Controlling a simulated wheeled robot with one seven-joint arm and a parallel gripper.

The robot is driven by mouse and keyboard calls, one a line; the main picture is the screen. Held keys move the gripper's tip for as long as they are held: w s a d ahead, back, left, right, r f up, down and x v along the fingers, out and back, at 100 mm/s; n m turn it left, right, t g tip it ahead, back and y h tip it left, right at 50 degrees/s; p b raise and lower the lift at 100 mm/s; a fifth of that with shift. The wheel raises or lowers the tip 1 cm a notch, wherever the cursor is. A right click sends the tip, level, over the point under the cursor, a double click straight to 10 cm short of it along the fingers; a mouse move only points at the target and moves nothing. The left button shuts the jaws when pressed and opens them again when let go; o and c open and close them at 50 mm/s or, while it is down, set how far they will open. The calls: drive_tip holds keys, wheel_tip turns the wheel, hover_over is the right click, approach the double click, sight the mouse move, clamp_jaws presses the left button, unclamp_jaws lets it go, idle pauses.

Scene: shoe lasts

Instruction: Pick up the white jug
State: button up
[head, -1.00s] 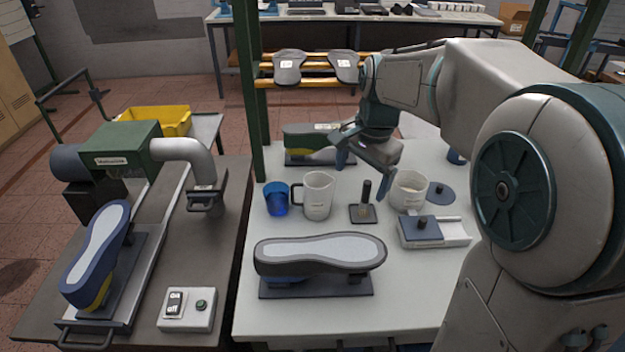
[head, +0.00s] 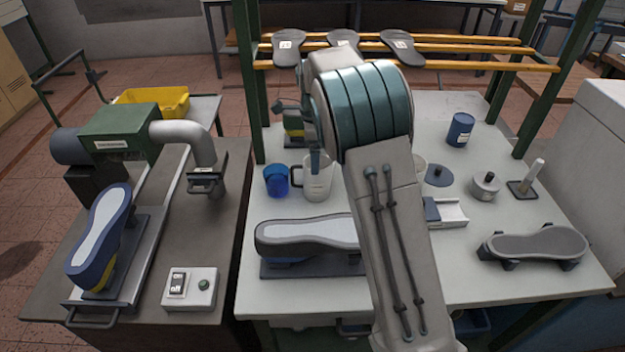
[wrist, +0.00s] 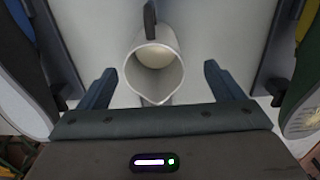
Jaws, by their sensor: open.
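The white jug (head: 314,186) stands upright on the white table, right of the blue cup, partly covered by my arm in the head view. In the wrist view I look down into the jug (wrist: 154,72); its round mouth faces me, something pale shows inside, its dark handle points up the picture and its spout points down. My gripper (wrist: 158,82) is open above the jug, with one finger on each side of it in the picture. Clear gaps show between jug and fingers, and nothing is held.
The blue cup (head: 276,181) stands close left of the jug. A shoe last with a pale sole (head: 310,232) lies in front of it. A blue tin (head: 460,129) stands at the back right. My arm hides the table's middle.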

sight(309, 178)
drive_tip(key=f, duration=0.2)
drive_tip(key=f+p, duration=0.1)
drive_tip(key=f, duration=0.4)
drive_tip(key=shift+s+a, duration=0.15)
drive_tip(key=shift+s, duration=0.25)
drive_tip(key=shift+f, duration=0.45)
drive_tip(key=c, duration=1.2)
